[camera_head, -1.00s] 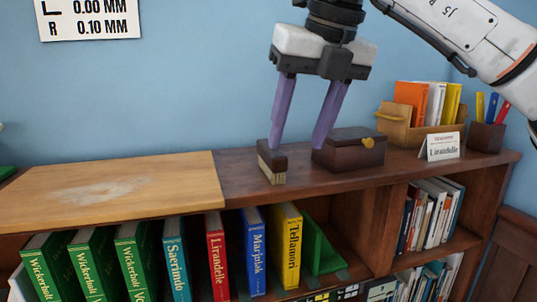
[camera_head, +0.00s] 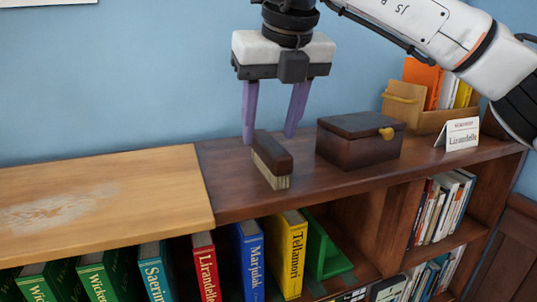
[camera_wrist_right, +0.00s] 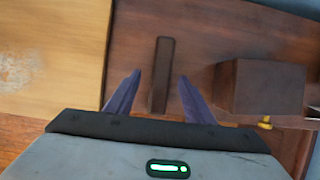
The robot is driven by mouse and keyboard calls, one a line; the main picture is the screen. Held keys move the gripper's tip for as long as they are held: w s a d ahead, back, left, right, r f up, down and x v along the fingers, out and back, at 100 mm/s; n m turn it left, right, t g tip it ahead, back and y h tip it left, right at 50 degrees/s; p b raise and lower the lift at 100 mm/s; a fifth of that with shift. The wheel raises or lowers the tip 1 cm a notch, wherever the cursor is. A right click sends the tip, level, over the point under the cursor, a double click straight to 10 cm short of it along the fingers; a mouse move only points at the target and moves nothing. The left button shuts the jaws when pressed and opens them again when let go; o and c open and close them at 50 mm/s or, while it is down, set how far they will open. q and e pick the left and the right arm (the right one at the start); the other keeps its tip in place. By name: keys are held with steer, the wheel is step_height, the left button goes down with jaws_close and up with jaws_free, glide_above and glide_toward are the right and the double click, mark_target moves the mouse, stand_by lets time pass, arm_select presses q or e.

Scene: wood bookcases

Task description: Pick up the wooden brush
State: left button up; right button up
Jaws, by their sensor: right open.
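The wooden brush (camera_head: 272,160) has a dark brown back and pale bristles. It rests bristles down on the dark part of the bookcase top. My right gripper (camera_head: 270,140) is open, its two purple fingers pointing down at the brush, one toward either side of it. In the right wrist view the brush (camera_wrist_right: 161,75) lies between the open fingers (camera_wrist_right: 155,82), with a gap on both sides. The fingers do not appear to touch it. My left gripper is not in view.
A dark wooden box (camera_head: 358,148) with a yellow knob stands just right of the brush. A name card (camera_head: 458,135) and a wooden book holder (camera_head: 402,104) are farther right.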

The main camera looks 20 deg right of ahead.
mark_target(269, 141)
steer(key=x, duration=0.4)
steer(key=shift+d, duration=0.15)
steer(key=shift+f, duration=0.2)
stand_by(0.3)
steer(key=c, duration=1.2)
steer(key=shift+o, duration=0.2)
step_height(269, 141, up, 11)
steer(key=shift+f+p, duration=0.25)
steer(key=shift+p, duration=0.3)
